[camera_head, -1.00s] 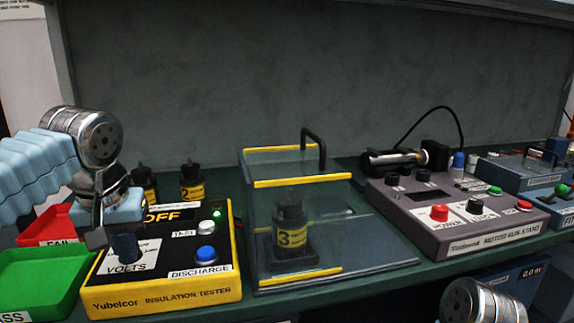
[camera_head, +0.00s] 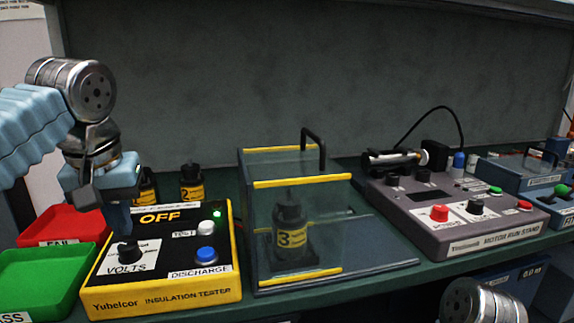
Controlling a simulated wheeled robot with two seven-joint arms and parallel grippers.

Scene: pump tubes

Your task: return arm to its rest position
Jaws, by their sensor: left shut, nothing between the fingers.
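My left arm comes in from the left in a light blue sleeve, with a silver wrist joint. My left gripper (camera_head: 116,215) points down, shut and empty. It hangs above the back left corner of the yellow and black insulation tester (camera_head: 160,291), apart from the VOLTS knob (camera_head: 128,252). The tester's display reads OFF and a green light is lit. Of my right arm, only a silver joint (camera_head: 478,303) shows at the bottom right edge. Its gripper is out of view.
A red FAIL tray (camera_head: 62,226) and a green tray (camera_head: 45,280) lie left of the tester. A clear box (camera_head: 345,222) with yellow edges holds a black pump marked 3 (camera_head: 290,235). Two similar pumps stand behind the tester. A grey motor run stand (camera_head: 455,225) is at right.

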